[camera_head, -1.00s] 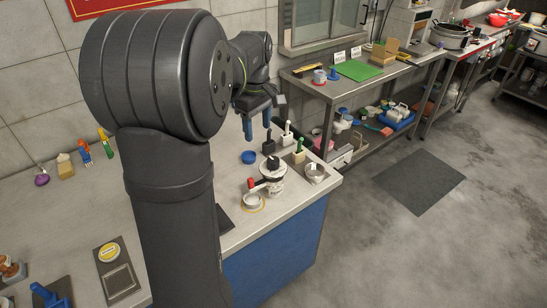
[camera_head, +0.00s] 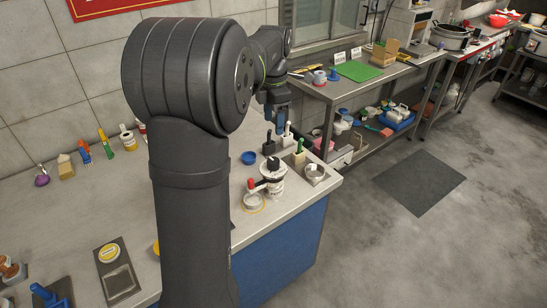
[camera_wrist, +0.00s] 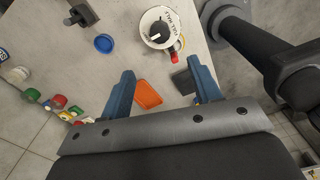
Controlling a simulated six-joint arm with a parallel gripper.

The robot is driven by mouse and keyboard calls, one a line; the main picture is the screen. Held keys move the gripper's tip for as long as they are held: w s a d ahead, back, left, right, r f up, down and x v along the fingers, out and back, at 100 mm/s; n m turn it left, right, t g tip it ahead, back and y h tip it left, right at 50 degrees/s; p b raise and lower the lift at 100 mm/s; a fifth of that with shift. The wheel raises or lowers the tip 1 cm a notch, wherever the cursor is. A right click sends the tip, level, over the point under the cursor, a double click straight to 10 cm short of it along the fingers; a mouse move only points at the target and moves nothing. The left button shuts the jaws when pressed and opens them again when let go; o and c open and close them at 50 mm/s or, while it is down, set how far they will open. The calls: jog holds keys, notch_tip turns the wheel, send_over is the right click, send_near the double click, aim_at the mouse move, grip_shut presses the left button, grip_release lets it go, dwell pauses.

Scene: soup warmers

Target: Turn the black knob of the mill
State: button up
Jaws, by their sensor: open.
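The mill (camera_head: 271,182) is a white cylinder with a black knob (camera_head: 273,163) on top and a red-tipped part at its left side. It stands upright near the front right corner of the counter. In the wrist view the mill (camera_wrist: 166,14) is at the top centre, seen from above, with its black knob (camera_wrist: 158,31) and a white pointer mark visible. My gripper (camera_head: 281,122) is above the counter, behind the mill in the head view. In the wrist view my gripper (camera_wrist: 160,65) has its blue fingers wide apart, with nothing held between them. It is apart from the knob.
Close around the mill are a metal cup (camera_head: 314,174), a green-handled tool (camera_head: 299,153), a black-handled tool (camera_head: 268,144) and a blue lid (camera_head: 249,158). An orange tray (camera_wrist: 149,95) shows between my fingers. Bare counter lies left of the mill.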

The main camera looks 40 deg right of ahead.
aim_at(273, 160)
notch_tip(273, 160, down, 14)
jog(key=shift+f, duration=0.15)
dwell(0.3)
jog(key=c, duration=1)
